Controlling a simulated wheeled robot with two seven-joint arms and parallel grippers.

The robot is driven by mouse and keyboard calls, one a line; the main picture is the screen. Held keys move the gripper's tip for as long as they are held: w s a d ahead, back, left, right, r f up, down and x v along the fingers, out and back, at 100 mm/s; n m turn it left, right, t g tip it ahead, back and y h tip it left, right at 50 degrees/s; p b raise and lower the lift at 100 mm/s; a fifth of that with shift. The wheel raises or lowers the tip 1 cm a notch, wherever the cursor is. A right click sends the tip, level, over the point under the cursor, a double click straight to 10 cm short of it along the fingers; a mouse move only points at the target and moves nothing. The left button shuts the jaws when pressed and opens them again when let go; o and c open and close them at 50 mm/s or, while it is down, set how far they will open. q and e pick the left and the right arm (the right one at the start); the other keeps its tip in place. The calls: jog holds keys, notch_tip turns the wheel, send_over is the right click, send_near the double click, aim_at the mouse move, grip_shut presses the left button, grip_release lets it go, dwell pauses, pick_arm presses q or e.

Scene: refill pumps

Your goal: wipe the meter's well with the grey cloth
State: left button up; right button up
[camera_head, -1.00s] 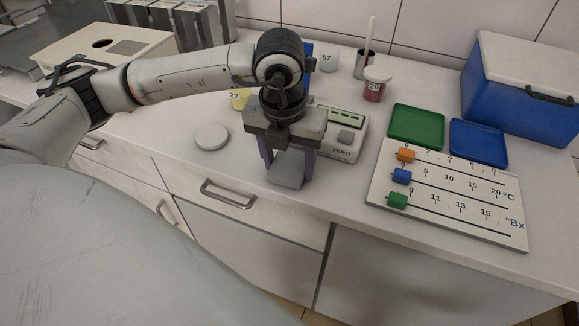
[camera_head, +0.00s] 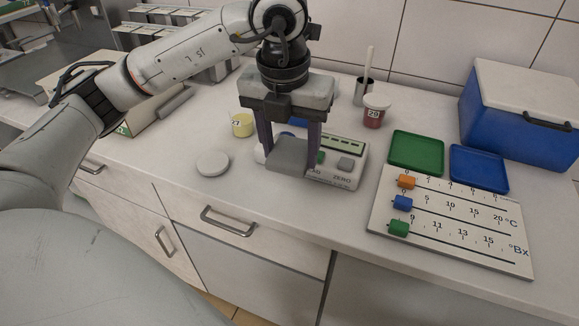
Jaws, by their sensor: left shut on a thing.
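My left gripper (camera_head: 288,150) comes down from above and is shut on the grey cloth (camera_head: 287,157), a small grey block-like pad between its two fingers. The pale meter (camera_head: 348,165) stands on the counter with a display strip, a grey button and "ZERO" lettering. The cloth is in front of or over the meter's left part; I cannot tell whether it touches. The meter's well is not visible, hidden by the gripper and cloth. My right gripper is not in view.
A round white lid (camera_head: 213,164) and a yellow cup (camera_head: 242,124) are left of the meter. A red lidded cup (camera_head: 373,112) stands behind it. To the right are a green tray (camera_head: 416,152), a blue tray (camera_head: 479,168), a slider board (camera_head: 450,238) and a blue cooler (camera_head: 520,125).

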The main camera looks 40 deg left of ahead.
pick_arm(q)
jog(key=w+a+r+p, duration=0.2)
jog(key=w+a+p, duration=0.2)
jog(key=w+a, duration=0.45)
jog(key=shift+m, duration=0.3)
jog(key=shift+s+a+f+b, duration=0.1)
jog(key=shift+f+b, duration=2.3)
jog(key=shift+f, duration=0.8)
jog(key=shift+f, duration=0.4)
jog(key=shift+s, duration=0.15)
jog(key=shift+s+b, duration=0.3)
jog(key=shift+s, duration=0.15)
jog(key=shift+w, duration=0.15)
jog(key=shift+w, duration=0.55)
jog(key=shift+s, duration=0.2)
